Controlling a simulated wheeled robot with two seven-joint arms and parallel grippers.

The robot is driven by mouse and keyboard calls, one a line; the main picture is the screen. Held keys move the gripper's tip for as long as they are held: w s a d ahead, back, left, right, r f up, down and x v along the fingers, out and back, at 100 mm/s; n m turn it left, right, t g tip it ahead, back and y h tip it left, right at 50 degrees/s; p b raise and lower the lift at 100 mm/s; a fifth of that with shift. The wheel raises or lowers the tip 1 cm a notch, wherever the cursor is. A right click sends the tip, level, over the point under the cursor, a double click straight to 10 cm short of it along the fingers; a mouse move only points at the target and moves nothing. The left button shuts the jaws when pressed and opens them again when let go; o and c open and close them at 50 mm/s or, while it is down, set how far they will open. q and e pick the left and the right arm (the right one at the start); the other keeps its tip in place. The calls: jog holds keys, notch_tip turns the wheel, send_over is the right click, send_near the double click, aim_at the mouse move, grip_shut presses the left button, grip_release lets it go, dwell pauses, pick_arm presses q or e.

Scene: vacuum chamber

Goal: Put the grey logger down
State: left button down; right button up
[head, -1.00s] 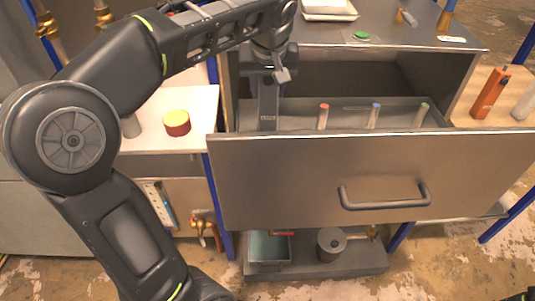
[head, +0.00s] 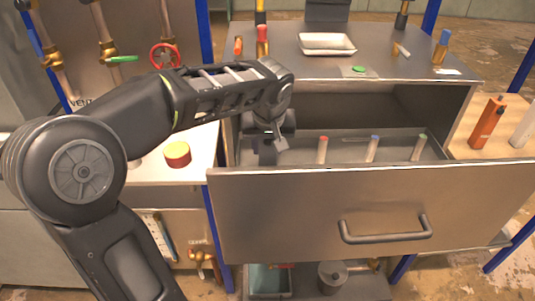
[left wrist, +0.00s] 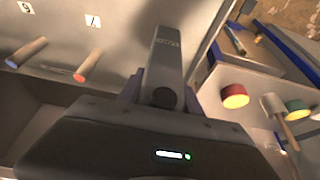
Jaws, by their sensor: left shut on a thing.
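The grey logger (left wrist: 167,55) is a slim grey bar with small lettering near its end, in the left wrist view. My left gripper (left wrist: 162,97) is shut on it, one finger on each side. In the head view, my left gripper (head: 268,138) points down at the left end of the open drawer (head: 375,183). The logger (head: 267,156) shows as a dark upright strip below it, and its lower end is hidden behind the drawer front. I cannot tell whether it touches the drawer floor. My right gripper is not in view.
A red and yellow button (head: 177,154) is on the white bench at left. A white tray (head: 327,43) lies on the cabinet top.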

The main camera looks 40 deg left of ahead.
aim_at(267, 155)
pick_arm(q)
jog(key=shift+f, duration=1.45)
jog(key=shift+f, duration=0.15)
jog(key=c, duration=0.8)
grip_release()
jog(key=shift+r, duration=0.35)
jog(key=v, duration=1.2)
jog(key=shift+a+f+b, duration=0.1)
jog(key=shift+b, duration=0.3)
